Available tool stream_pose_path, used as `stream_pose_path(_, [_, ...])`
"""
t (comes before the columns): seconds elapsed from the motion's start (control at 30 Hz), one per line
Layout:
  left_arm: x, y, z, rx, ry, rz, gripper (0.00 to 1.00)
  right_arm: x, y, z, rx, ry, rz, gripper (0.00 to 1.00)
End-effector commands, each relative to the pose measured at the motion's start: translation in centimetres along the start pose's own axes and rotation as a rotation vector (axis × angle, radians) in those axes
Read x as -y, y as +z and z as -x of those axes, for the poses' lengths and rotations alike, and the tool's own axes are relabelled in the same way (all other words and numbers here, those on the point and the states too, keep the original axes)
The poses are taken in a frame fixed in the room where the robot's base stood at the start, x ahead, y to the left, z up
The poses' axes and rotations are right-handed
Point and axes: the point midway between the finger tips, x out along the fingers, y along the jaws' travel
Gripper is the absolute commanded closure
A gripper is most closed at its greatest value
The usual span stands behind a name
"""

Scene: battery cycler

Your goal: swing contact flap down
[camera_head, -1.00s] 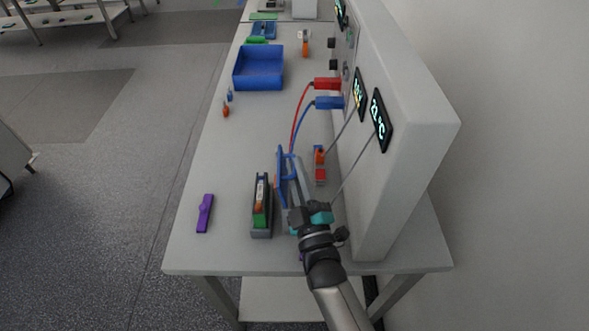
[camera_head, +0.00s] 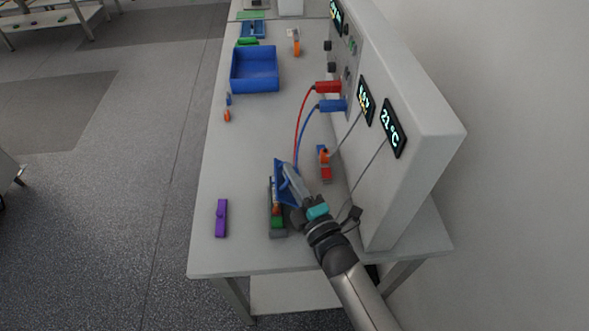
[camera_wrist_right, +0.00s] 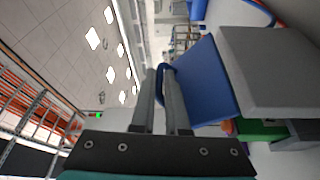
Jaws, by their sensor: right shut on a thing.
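The contact flap (camera_head: 282,185) is a blue plate, tilted over the battery holder (camera_head: 279,234), a narrow dark grey cradle. A green and orange cell (camera_head: 277,221) lies in the cradle, its far part hidden beneath the flap. My right gripper (camera_head: 291,176) is shut on the flap's edge. In the right wrist view the fingers (camera_wrist_right: 163,73) pinch the edge of the blue flap (camera_wrist_right: 205,85), with a grey block (camera_wrist_right: 270,70) beside it. My left gripper is not in view.
A grey cycler cabinet (camera_head: 420,110) with displays stands along the right. Red (camera_head: 328,87) and blue (camera_head: 332,105) plugs trail leads toward the holder. A purple object (camera_head: 221,218) lies left of the holder. A blue bin (camera_head: 255,70) stands farther back. The table's middle is clear.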

Motion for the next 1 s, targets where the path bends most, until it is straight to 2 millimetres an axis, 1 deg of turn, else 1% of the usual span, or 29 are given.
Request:
stream_pose_path(0.03, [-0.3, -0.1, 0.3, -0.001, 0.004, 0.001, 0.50, -0.2, -0.4, -0.2, -0.003, -0.011, 0.041, 1.00])
stream_pose_path(0.2, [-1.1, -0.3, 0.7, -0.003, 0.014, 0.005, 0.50, 0.5, -1.3, -0.5, -0.006, -0.069, 0.190, 1.00])
stream_pose_path(0.37, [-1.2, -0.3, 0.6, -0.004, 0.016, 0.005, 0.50, 1.2, -1.9, -0.8, -0.009, -0.121, 0.329, 1.00])
stream_pose_path(0.53, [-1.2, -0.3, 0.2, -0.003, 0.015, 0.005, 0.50, 2.1, -2.4, -0.9, -0.012, -0.171, 0.457, 1.00])
stream_pose_path(0.7, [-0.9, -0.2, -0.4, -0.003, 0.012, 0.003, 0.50, 2.9, -2.6, -1.0, -0.013, -0.170, 0.448, 1.00])
stream_pose_path(1.0, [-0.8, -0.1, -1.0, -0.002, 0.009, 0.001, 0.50, 3.4, -2.8, -1.0, -0.013, -0.169, 0.442, 1.00])
